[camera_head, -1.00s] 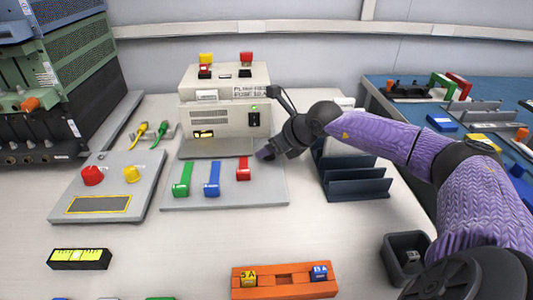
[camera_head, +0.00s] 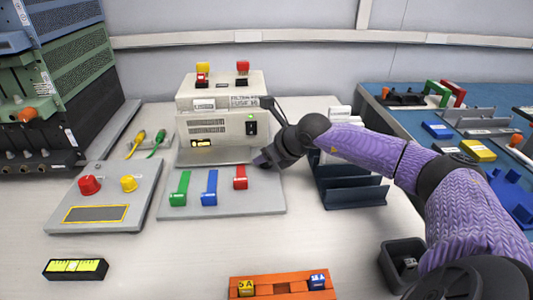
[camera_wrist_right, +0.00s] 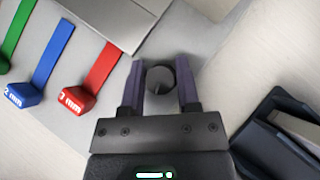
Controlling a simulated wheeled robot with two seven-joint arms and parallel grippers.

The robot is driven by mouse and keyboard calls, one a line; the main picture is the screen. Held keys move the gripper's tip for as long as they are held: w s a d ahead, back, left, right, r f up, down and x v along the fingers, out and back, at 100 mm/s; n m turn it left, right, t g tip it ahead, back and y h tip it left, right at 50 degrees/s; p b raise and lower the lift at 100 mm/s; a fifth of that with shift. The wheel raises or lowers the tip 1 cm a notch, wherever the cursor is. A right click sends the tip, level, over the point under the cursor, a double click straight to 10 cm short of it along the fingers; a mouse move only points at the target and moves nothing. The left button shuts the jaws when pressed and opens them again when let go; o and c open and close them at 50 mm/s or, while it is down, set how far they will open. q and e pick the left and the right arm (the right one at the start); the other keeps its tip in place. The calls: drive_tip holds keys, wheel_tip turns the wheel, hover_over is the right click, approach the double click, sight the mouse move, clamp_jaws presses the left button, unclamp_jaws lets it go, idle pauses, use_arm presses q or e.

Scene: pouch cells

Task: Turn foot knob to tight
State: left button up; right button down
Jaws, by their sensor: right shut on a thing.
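The foot knob (camera_wrist_right: 160,81) is a dark round knob with a small pointer mark, seen from above in the right wrist view. It stands at the right of the grey base plate (camera_head: 225,204), which lies in front of the beige device. My right gripper (camera_wrist_right: 161,68) is shut on the knob, with one finger on each side. In the head view my right gripper (camera_head: 263,161) reaches down to the plate's right back part and hides the knob there. The mark points toward the gripper's palm. My left gripper is out of view.
Green (camera_head: 180,190), blue (camera_head: 210,187) and red (camera_head: 240,178) tagged tools lie on the plate. The beige device (camera_head: 220,125) stands behind. A dark slotted rack (camera_head: 352,190) is close on the right. A panel with red and yellow knobs (camera_head: 105,195) lies left.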

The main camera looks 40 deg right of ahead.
drive_tip(key=shift+r+m+h, duration=0.15)
drive_tip(key=shift+m+h, duration=0.15)
drive_tip(key=c, duration=0.8)
unclamp_jaws()
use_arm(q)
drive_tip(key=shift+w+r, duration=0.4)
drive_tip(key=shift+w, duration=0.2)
use_arm(e)
drive_tip(key=o, duration=0.5)
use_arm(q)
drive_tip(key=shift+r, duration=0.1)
use_arm(e)
drive_tip(key=shift+s, duration=0.1)
use_arm(q)
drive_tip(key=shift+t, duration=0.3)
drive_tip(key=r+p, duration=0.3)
drive_tip(key=p, duration=0.1)
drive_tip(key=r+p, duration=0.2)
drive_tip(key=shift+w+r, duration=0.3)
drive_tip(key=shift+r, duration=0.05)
use_arm(e)
drive_tip(key=v, duration=0.9)
drive_tip(key=shift+s+r, duration=0.15)
drive_tip(key=shift+s, duration=0.1)
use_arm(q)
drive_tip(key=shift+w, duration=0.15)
